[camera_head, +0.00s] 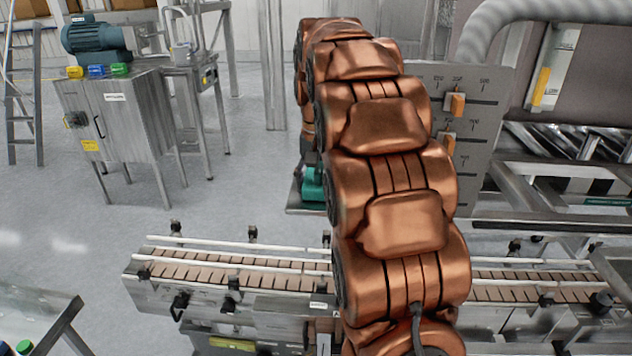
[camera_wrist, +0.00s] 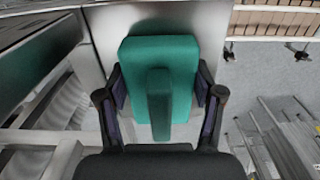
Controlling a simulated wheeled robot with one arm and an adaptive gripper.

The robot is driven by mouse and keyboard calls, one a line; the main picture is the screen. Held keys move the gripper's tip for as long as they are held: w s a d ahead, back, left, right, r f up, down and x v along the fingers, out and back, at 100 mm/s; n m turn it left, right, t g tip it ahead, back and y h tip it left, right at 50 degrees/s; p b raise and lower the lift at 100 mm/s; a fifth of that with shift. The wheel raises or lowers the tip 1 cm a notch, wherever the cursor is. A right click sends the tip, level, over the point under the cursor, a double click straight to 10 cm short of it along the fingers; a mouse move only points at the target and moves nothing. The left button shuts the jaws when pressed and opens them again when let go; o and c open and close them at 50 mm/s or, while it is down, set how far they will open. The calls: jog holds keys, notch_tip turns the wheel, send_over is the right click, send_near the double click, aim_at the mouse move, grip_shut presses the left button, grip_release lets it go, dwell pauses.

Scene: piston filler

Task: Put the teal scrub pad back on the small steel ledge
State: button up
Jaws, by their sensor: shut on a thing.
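The teal scrub pad (camera_wrist: 183,60) is a rounded block with a raised darker grip bar in the middle of the wrist view. My gripper (camera_wrist: 159,88) has one finger on each side of the pad and is shut on it. In the head view, part of the pad (camera_head: 313,184) shows at the left edge of my arm, which hides the rest of it and my gripper. The small steel ledge (camera_head: 294,209) shows just below the pad there. Whether the pad touches the ledge cannot be told. A grey steel surface (camera_wrist: 215,22) lies behind the pad in the wrist view.
A grey panel (camera_head: 478,135) with orange slider knobs stands right of my arm. A slatted conveyor (camera_head: 225,272) with white guide rails runs across the front. A steel cabinet (camera_head: 125,130) with a blue motor stands at the back left. Open floor lies between.

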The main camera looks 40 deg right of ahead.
jog(key=shift+f, duration=0.25)
jog(key=o, duration=1.3)
jog(key=shift+r, duration=0.1)
jog(key=shift+r+b, duration=0.95)
jog(key=shift+r, duration=1.5)
notch_tip(320, 180, up, 3)
jog(key=shift+f, duration=0.2)
notch_tip(320, 180, up, 5)
jog(key=p, duration=0.5)
jog(key=shift+f, duration=0.1)
jog(key=shift+a, duration=0.1)
